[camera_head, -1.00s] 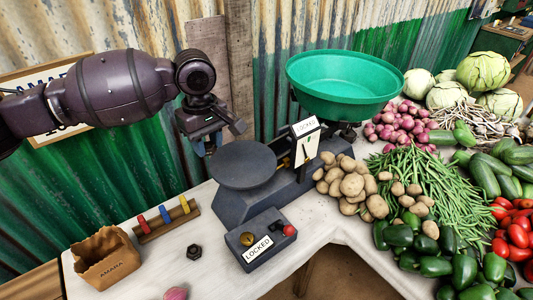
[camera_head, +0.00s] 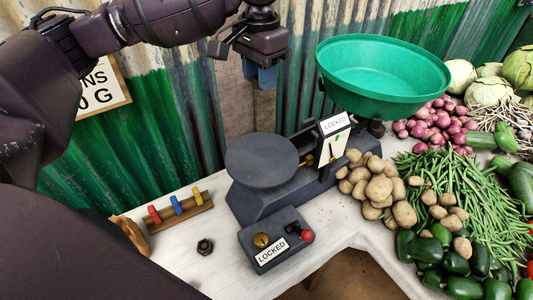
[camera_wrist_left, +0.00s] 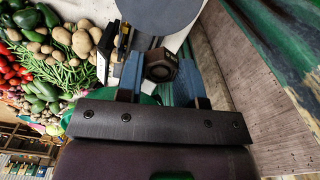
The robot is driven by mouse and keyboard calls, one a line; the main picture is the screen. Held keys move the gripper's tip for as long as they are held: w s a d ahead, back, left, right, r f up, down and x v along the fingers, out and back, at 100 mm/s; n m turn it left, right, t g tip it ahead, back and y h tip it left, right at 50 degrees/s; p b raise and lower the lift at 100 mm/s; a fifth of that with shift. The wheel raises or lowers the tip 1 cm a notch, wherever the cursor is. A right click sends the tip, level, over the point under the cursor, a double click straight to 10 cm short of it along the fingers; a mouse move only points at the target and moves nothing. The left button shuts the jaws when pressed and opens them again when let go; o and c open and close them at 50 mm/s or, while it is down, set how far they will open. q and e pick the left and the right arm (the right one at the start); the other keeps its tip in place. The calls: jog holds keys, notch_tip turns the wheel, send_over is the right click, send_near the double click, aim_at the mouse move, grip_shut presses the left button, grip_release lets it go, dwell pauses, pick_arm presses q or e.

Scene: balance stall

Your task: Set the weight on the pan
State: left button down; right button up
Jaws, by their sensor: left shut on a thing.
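My left gripper (camera_head: 263,77) hangs in front of the corrugated wall, above the scale's flat round grey pan (camera_head: 261,160) in the picture. In the left wrist view, its two blue fingers (camera_wrist_left: 160,78) are shut on a dark hexagonal weight (camera_wrist_left: 160,64). The weight is hard to see in the head view. The grey pan also shows in the left wrist view (camera_wrist_left: 165,14), beyond the weight and apart from it. The pan is empty. A similar dark hexagonal weight (camera_head: 205,246) lies on the table. My right gripper is not in view.
The scale's green bowl (camera_head: 382,82) stands right of the gripper. A grey box marked LOCKED (camera_head: 275,239) sits in front of the pan. A wooden rack (camera_head: 181,214) with coloured pieces is at left; potatoes (camera_head: 379,187) lie close to the scale's right. My arm hides the lower left.

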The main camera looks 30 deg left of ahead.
pick_arm(q)
jog(key=shift+f, duration=0.4)
jog(key=b, duration=0.2)
send_over(262, 156)
notch_tip(262, 156, down, 7)
notch_tip(262, 156, down, 6)
jog(key=shift+b, duration=0.4)
jog(key=shift+f, duration=0.4)
notch_tip(262, 156, down, 5)
jog(key=shift+f+b, duration=0.15)
jog(key=shift+b, duration=0.5)
jog(key=shift+f, duration=0.2)
jog(key=shift+r, duration=0.1)
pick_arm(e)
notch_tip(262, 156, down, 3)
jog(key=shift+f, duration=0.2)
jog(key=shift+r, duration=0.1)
